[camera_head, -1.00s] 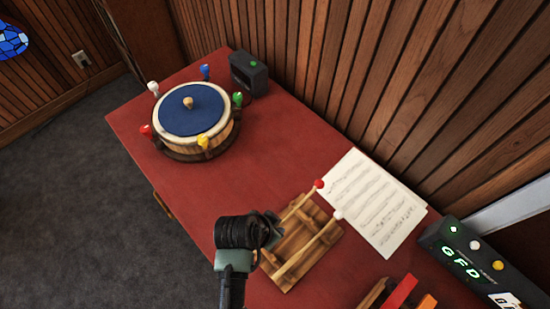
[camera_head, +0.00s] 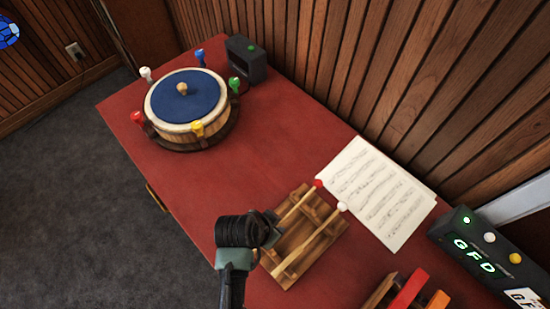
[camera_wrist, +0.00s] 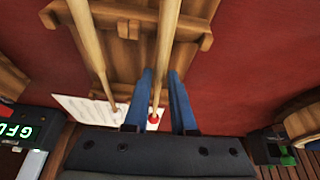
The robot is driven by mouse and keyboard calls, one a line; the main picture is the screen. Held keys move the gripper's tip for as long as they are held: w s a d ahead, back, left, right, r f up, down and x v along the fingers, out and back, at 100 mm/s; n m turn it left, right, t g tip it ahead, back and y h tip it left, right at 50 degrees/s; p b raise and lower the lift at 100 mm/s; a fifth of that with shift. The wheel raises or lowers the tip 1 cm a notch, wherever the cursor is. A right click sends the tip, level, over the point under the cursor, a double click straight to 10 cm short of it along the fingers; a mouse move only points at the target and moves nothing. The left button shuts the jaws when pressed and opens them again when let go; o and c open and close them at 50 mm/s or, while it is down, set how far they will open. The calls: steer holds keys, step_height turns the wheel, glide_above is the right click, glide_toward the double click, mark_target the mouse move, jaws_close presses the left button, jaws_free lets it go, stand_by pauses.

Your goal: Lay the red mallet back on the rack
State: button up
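The red mallet, with a wooden stick and red head (camera_head: 317,183), lies along the wooden rack (camera_head: 317,255). The white mallet (camera_head: 341,206) lies beside it on the rack, roughly parallel. My gripper (camera_head: 272,230) is at the rack's left side, by the red mallet's stick; its fingertips are hard to see in the head view. In the wrist view, the blue fingers of my gripper (camera_wrist: 161,76) stand apart on either side of the red mallet's stick (camera_wrist: 167,35), with small gaps showing. The red head (camera_wrist: 153,118) shows beyond, between them.
Sheet music (camera_head: 378,195) lies behind the rack. A drum with coloured pegs (camera_head: 187,105) and a dark box (camera_head: 246,60) stand farther back. A lit display unit (camera_head: 480,255) and red and orange blocks (camera_head: 408,290) are at right. Red tabletop is clear between drum and rack.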

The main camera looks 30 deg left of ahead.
steer(key=o, duration=0.4)
steer(key=v, duration=1.3)
